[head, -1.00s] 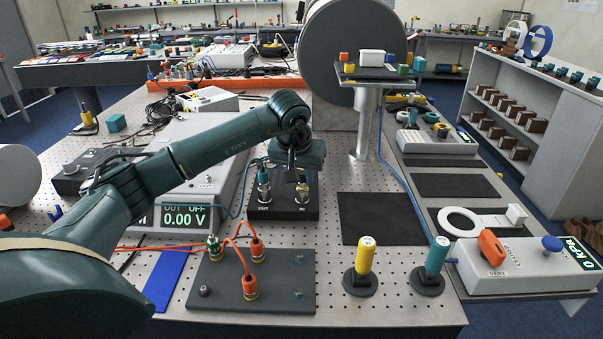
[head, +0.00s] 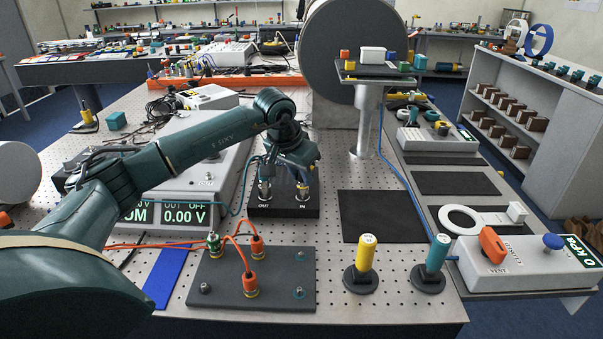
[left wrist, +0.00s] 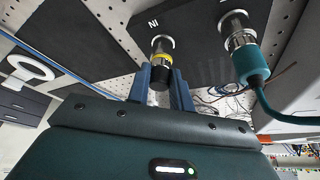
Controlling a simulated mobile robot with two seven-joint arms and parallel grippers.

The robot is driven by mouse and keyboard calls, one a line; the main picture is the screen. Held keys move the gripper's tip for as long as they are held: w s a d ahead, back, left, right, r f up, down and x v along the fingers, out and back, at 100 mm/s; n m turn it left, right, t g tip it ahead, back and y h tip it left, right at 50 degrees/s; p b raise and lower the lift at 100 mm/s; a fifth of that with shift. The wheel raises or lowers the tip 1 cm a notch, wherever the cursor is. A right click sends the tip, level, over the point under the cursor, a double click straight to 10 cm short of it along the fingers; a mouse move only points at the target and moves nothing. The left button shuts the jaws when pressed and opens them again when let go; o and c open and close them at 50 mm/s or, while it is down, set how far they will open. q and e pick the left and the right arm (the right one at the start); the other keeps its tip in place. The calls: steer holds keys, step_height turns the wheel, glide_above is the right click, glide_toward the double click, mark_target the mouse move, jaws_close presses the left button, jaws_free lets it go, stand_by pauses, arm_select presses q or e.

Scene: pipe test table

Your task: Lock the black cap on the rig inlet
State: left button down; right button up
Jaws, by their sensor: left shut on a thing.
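The rig is a black block (head: 284,205) with two silver fittings marked OUT and IN. My left gripper (head: 302,180) is at the IN fitting, pointing down at it. In the left wrist view my left gripper (left wrist: 160,84) has its blue fingers shut on the black cap (left wrist: 159,83). A yellow ring lies between the cap and the silver inlet (left wrist: 162,43), and the cap is in line with the inlet. The cap appears seated on it, but I cannot tell whether it is locked. In the head view the gripper hides the cap. My right gripper is out of view.
A teal plug with a hose (left wrist: 253,75) sits on the OUT fitting close beside the gripper. A dark plate with orange cables (head: 250,280), a yellow-topped post (head: 365,255) and a teal-topped post (head: 437,255) stand in front. A grey meter (head: 190,190) is at left.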

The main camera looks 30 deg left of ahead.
arm_select(q)
steer(key=shift+m, duration=0.5)
steer(key=c, duration=0.8)
jaws_free()
steer(key=shift+c, duration=0.2)
steer(key=shift+w, duration=0.2)
steer(key=shift+w+d, duration=0.1)
steer(key=shift+w, duration=0.15)
steer(key=n+y, duration=0.1)
steer(key=n, duration=0.3)
steer(key=shift+p, duration=0.3)
steer(key=shift+n+y, duration=0.5)
steer(key=shift+n, duration=0.7)
steer(key=shift+g, duration=0.3)
